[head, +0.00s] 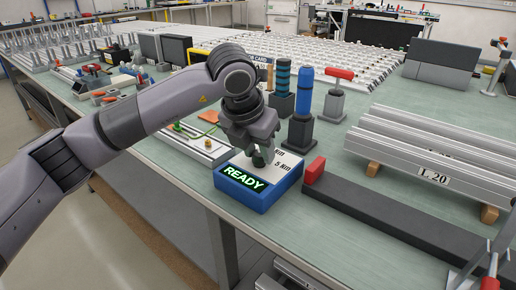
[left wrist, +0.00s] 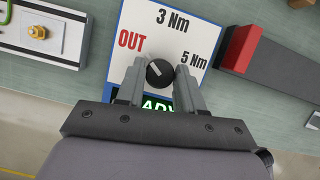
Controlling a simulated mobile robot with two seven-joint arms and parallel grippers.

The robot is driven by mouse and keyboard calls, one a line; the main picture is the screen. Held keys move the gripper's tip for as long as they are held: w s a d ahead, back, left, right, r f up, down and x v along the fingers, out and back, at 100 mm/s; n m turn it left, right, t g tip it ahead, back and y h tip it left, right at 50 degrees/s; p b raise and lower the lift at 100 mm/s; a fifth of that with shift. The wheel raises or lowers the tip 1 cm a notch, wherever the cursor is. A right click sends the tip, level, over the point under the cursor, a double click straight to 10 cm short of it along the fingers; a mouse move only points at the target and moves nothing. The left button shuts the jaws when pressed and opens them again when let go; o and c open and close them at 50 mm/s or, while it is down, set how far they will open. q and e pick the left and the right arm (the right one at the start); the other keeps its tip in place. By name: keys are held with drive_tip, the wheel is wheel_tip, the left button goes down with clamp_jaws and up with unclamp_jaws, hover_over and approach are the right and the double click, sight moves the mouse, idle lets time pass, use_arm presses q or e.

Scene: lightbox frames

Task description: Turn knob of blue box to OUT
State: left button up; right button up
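The blue box (head: 243,197) stands near the table's front edge, with a lit green READY display on its front. Its white top plate (left wrist: 200,30) reads OUT at left, 3 Nm at top and 5 Nm at right. The round black knob (left wrist: 159,73) is in the plate's middle, and its white mark points up and left, toward OUT. My left gripper (head: 262,150) reaches down onto the box from above. In the left wrist view its two fingers (left wrist: 160,76) lie on either side of the knob and appear to touch it.
A dark bar with a red end (head: 315,170) lies just right of the box. A blue-handled tool in a holder (head: 303,105) stands behind it. A pale tray with a brass fitting (head: 195,145) is at left. Aluminium profiles (head: 435,150) lie at right.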

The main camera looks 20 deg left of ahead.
use_arm(q)
drive_tip(key=shift+o, duration=1.4)
drive_tip(key=v, duration=0.7)
drive_tip(key=shift+s, duration=0.15)
